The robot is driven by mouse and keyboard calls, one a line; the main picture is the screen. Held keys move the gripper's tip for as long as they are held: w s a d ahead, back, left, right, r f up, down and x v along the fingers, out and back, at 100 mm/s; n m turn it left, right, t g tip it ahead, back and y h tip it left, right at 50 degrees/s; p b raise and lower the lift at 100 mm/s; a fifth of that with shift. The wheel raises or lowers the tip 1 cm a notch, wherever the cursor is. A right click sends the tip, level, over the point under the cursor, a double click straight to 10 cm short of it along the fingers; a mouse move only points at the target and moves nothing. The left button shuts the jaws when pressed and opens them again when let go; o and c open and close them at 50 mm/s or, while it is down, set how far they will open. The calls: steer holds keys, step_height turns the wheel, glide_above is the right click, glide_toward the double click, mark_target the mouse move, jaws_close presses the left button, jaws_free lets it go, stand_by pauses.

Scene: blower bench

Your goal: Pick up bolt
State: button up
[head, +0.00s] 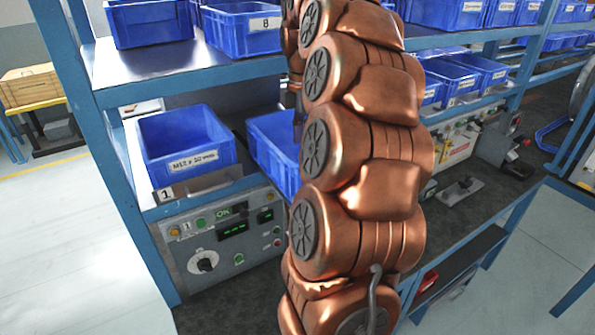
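No bolt can be made out. A blue bin (185,150) with a label that seems to read "M12 x 30 mm" stands on the left of the lower shelf, above a plate marked 1. Its inside shows only in part, and I cannot see any contents. A second blue bin (270,150) stands to its right, partly covered by my copper arm. My gripper's fingers are not visible; my arm fills the middle of the view. A dark sliver at the arm's left edge, near the second bin, may be part of my wrist.
A control panel (225,238) with a knob and green displays sits below the first bin. Blue bins (240,27) line the upper shelf (150,70). More bins (450,78) stand right of my arm. The dark bench top (230,312) looks clear at the front left.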

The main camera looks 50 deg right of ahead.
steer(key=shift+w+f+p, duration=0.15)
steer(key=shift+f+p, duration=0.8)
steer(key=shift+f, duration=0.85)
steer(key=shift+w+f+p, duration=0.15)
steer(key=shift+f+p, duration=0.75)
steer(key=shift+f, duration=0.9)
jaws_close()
